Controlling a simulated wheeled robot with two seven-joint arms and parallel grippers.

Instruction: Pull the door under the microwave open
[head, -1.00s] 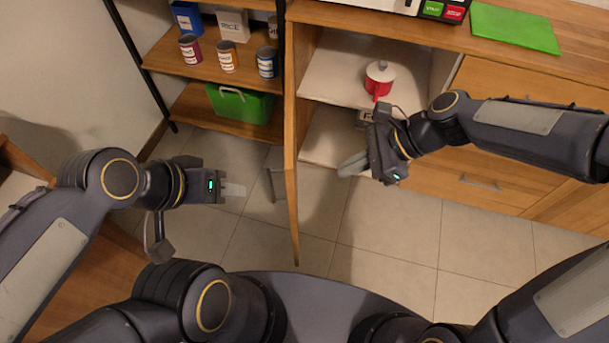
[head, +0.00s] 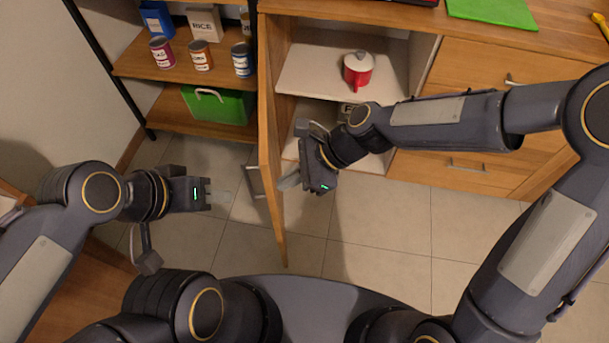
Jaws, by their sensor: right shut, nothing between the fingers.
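The cabinet door (head: 270,150) stands swung wide open and shows almost edge-on, with a grey handle (head: 254,182) on its left face. The open cabinet (head: 310,75) shows its shelves. My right gripper (head: 288,181) is shut and empty on the inner, right side of the door; its pale fingertips are close to the panel, and I cannot tell whether they touch. My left gripper (head: 222,197) is left of the door and handle, apart from them; its finger gap is not clear. The microwave is barely visible at the top edge.
A red pot (head: 358,72) with a white lid stands on the cabinet's upper shelf. Left of the door is a rack (head: 150,65) with cans, boxes and a green bin (head: 218,104). Drawers (head: 480,130) are to the right. The tiled floor (head: 380,225) in front is clear.

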